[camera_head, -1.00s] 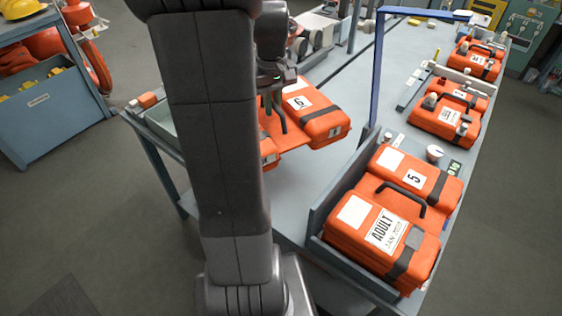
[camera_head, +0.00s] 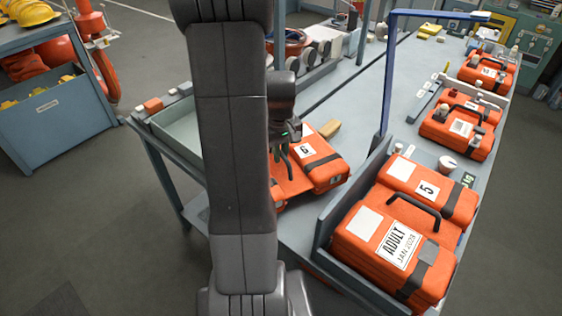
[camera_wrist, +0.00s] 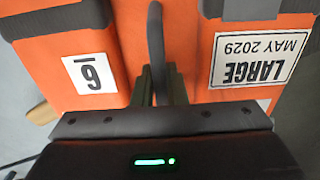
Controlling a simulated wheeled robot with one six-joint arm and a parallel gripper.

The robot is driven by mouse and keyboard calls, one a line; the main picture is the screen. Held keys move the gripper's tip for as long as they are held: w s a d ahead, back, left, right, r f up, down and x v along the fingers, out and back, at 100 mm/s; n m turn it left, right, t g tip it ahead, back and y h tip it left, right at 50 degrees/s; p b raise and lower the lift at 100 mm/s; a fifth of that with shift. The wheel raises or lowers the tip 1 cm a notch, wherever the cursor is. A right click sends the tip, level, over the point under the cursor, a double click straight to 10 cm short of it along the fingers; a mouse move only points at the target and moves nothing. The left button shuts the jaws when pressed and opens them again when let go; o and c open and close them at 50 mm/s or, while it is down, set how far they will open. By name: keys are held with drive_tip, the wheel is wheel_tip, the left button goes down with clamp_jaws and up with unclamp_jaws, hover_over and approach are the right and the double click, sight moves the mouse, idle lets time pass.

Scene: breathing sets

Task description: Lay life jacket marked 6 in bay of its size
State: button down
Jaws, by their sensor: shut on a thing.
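The orange life jacket marked 6 (camera_head: 322,172) hangs from or rests in my gripper (camera_head: 282,155), left of the near bay; I cannot tell if it touches the bench. In the wrist view the jacket (camera_wrist: 205,62) appears upside down, with an underlined 6 (camera_wrist: 89,73) and a label (camera_wrist: 260,58) reading LARGE, MAY 2029. My gripper (camera_wrist: 162,88) is shut on its dark handle (camera_wrist: 156,45). My arm hides its left part in the head view. The near bay (camera_head: 325,222) holds a jacket marked 5 (camera_head: 385,240), labelled ADULT.
Two more orange jackets (camera_head: 457,128) (camera_head: 487,72) lie along the bench's right side. A blue post frame (camera_head: 387,75) rises beside the near bay. A yellow-tan block (camera_head: 329,130) lies behind the held jacket. Bare bench (camera_head: 345,100) runs down the middle. A blue cart (camera_head: 60,120) stands left.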

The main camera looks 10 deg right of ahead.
sight(281, 165)
drive_tip(key=shift+f, duration=1.65)
drive_tip(key=shift+f, duration=0.2)
drive_tip(key=c, duration=1.5)
unclamp_jaws()
drive_tip(key=shift+o, duration=0.2)
